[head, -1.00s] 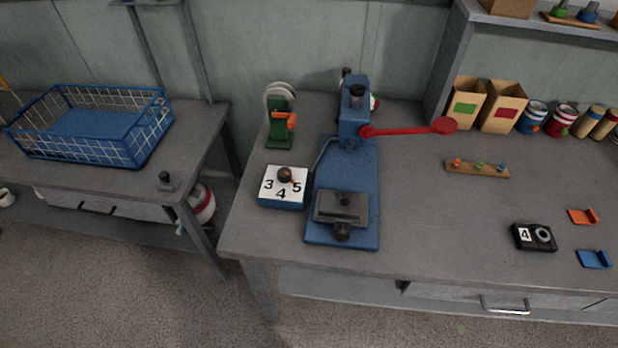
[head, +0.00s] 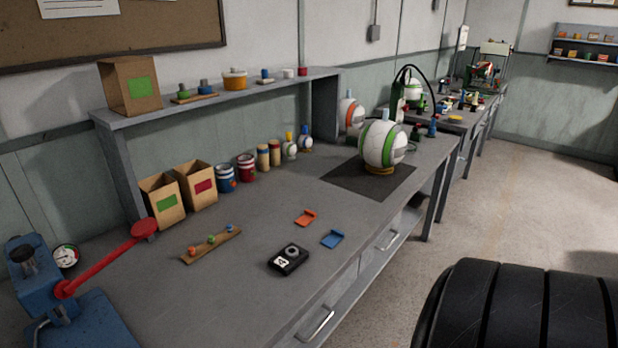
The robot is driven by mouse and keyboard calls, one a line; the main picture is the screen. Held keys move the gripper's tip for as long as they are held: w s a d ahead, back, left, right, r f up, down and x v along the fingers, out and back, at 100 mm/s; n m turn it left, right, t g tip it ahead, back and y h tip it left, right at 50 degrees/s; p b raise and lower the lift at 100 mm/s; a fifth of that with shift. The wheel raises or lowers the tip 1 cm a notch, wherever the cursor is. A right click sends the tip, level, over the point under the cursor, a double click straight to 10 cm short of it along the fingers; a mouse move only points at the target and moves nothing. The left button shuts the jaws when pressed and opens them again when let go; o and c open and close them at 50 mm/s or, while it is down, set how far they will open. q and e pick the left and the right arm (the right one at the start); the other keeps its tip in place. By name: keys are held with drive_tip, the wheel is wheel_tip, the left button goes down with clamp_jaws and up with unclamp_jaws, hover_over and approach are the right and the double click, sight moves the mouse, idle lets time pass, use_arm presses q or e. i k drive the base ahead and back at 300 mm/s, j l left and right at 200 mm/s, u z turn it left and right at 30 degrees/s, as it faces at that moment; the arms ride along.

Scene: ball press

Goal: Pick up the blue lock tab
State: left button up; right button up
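The blue lock tab (head: 332,239) lies flat on the grey workbench (head: 240,270), near its front edge and right of the middle. An orange tab (head: 306,218) of similar shape lies just behind it to the left. A small black device (head: 289,259) with a round dial and a label reading 4 sits to the left and in front of the blue tab. Neither of my grippers shows in the head view.
A blue press with a red lever (head: 105,262) stands at the left. A wooden strip with coloured pegs (head: 211,244) lies between it and the black device. A white, green-striped ball (head: 382,146) stands on a dark mat (head: 345,186). A large black ribbed object (head: 520,310) fills the lower right.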

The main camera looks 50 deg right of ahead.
sight(333, 238)
drive_tip(key=z, duration=1.9)
drive_tip(key=i+l+u, duration=0.1)
drive_tip(key=u, duration=0.35)
drive_tip(key=i+l+u, duration=0.15)
drive_tip(key=u, duration=0.3)
drive_tip(key=i+l, duration=0.05)
drive_tip(key=i, duration=0.05)
